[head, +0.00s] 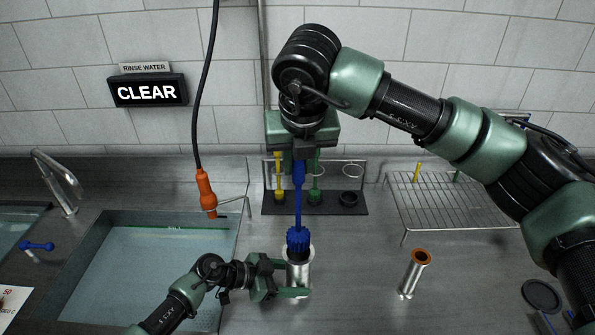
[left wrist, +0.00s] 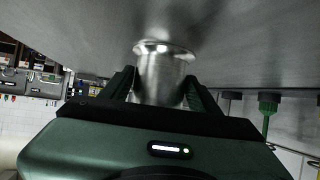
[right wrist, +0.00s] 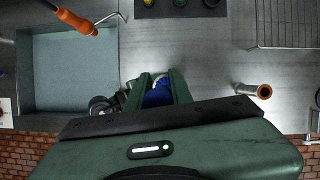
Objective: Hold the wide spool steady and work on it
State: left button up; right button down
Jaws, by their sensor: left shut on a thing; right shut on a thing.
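The wide metal spool (head: 299,277) stands upright on the steel counter, right of the sink. My left gripper (head: 291,292) is shut on its side; the left wrist view shows the spool (left wrist: 163,75) between the fingers. My right gripper (head: 300,154) is above, shut on the handle of a blue brush (head: 298,205), which points straight down. The blue bristle head (head: 298,240) is at the spool's open top; how far it reaches inside is hidden. In the right wrist view the blue brush (right wrist: 158,95) shows between the fingers.
A narrower spool (head: 411,278) with an orange-brown inside stands to the right. A holder (head: 340,205) with yellow and green brushes is behind. A wire rack (head: 450,205) is back right. An orange hanging tool (head: 206,193) is near the water-filled sink (head: 75,275). A sign (head: 147,91) reads CLEAR.

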jog(key=shift+r, duration=2.4)
pick_arm(q)
jog(key=o, duration=1.1)
jog(key=shift+c, duration=0.2)
jog(key=v, duration=1.2)
jog(key=shift+f, duration=0.1)
jog(key=shift+s, duration=0.1)
